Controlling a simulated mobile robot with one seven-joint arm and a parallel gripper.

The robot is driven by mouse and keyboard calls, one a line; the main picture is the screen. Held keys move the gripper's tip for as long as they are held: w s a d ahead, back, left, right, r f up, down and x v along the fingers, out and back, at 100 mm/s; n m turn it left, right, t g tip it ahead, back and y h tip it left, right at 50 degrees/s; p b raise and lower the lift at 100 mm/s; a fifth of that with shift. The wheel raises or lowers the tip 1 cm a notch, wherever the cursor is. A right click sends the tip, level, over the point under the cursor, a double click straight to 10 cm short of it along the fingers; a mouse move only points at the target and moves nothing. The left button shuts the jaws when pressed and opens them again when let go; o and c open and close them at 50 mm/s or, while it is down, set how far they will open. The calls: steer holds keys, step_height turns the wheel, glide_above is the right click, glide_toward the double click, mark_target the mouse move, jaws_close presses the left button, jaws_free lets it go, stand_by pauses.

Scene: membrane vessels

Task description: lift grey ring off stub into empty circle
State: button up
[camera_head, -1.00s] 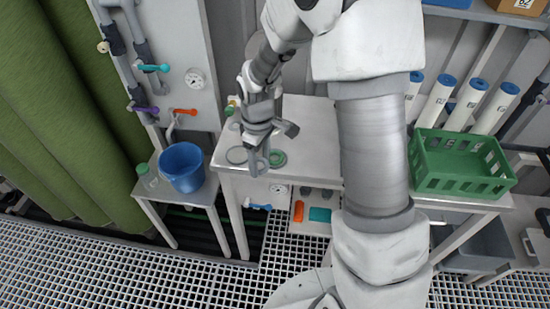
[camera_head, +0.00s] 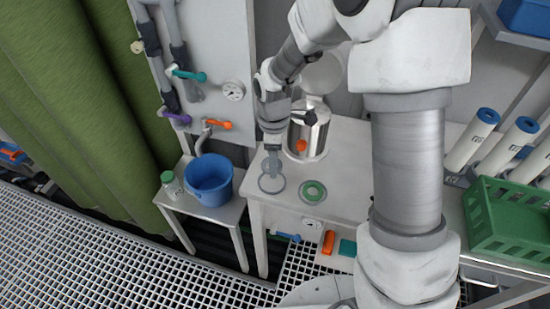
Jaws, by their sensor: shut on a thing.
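My gripper (camera_head: 273,170) points down over the front left of the white bench and is shut on the grey ring (camera_head: 264,190). The ring lies flat, or nearly so, at the fingertips. I cannot tell whether it touches the bench top or hangs just above it. Any marked circle under it cannot be told apart from the ring. A green ring (camera_head: 313,191) lies on the bench to the right, apart from my gripper. I cannot make out the stub.
A steel vessel (camera_head: 312,132) with an orange knob stands behind the gripper. A blue bucket (camera_head: 209,180) and a green-capped bottle (camera_head: 171,184) stand on a lower table at left. A green crate (camera_head: 510,215) is at right. The bench's front edge is close.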

mark_target(274, 183)
steer(key=shift+f+b, duration=2.55)
steer(key=shift+f, duration=0.75)
steer(key=shift+f, duration=0.25)
steer(key=o, duration=1.4)
step_height(274, 183, up, 18)
steer(key=shift+f+p, duration=0.25)
steer(key=shift+p, duration=0.8)
